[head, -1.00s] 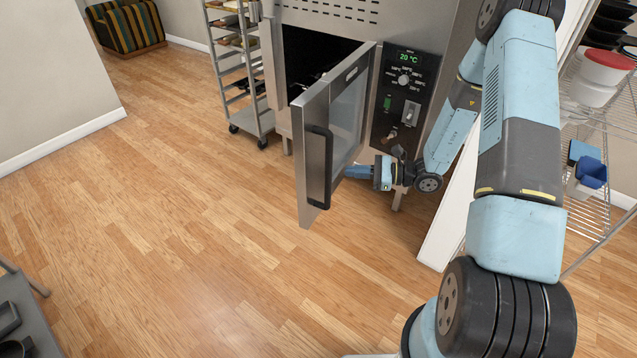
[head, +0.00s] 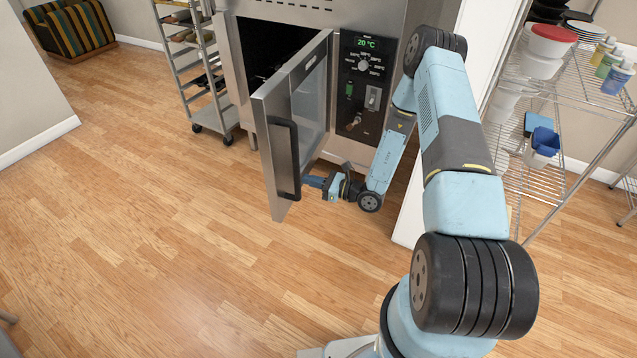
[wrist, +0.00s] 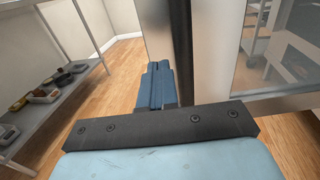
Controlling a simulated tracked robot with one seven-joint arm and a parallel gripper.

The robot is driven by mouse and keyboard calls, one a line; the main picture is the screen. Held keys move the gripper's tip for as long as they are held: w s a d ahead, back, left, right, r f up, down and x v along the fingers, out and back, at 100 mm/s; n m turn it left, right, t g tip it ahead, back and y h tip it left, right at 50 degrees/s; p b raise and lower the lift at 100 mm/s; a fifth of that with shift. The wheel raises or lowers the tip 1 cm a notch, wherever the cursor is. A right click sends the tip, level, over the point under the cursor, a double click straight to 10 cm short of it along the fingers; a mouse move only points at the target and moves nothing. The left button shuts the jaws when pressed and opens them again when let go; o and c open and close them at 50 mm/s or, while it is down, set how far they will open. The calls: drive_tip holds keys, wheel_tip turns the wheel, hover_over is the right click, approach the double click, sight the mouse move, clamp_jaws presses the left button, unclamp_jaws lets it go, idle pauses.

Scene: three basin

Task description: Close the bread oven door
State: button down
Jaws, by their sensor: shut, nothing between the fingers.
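The bread oven door (head: 310,98) stands wide open in the head view, a steel frame with a glass pane and a black vertical handle (head: 284,160) on its outer face. The oven (head: 380,28) behind it has a dark open cavity (head: 268,50). In the wrist view my gripper (wrist: 158,75) shows as closed blue fingers beside the door's edge, with the glass (wrist: 285,55) at right.
A tray rack (head: 200,75) stands left of the oven. Wire shelves (head: 560,110) with tubs stand at right, past a white wall edge (head: 425,170). The wooden floor (head: 150,220) left of the door is clear.

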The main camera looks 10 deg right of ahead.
sight(278, 172)
drive_tip(key=x, duration=0.8)
drive_tip(key=shift+w+a, duration=0.15)
drive_tip(key=shift+a, duration=0.2)
